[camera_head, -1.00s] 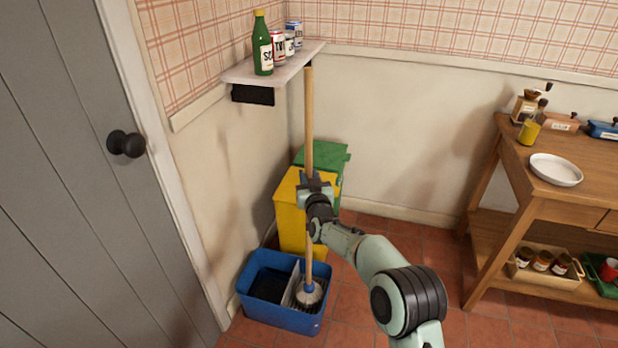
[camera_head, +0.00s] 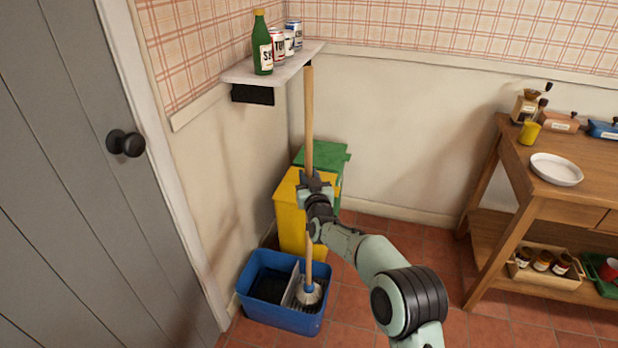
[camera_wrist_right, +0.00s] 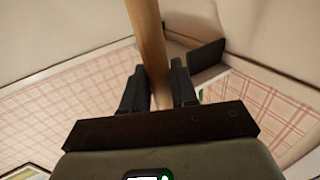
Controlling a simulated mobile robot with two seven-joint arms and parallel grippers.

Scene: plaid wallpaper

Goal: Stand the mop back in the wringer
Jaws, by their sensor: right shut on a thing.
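The mop (camera_head: 309,125) stands upright, its wooden handle rising to beside the wall shelf. My right gripper (camera_head: 316,188) is shut on the mop handle at about mid-height. In the right wrist view the handle (camera_wrist_right: 150,60) passes between the two fingers (camera_wrist_right: 158,88). The arm hides a short part of the handle. My left gripper is not in view.
A yellow bin (camera_head: 288,215) and a green bin (camera_head: 335,157) stand behind the mop. A wall shelf (camera_head: 240,73) holds a green bottle (camera_head: 262,45) and several cans. A wooden table (camera_head: 520,165) with a white plate (camera_head: 556,169) stands right. A grey door (camera_head: 70,170) is left.

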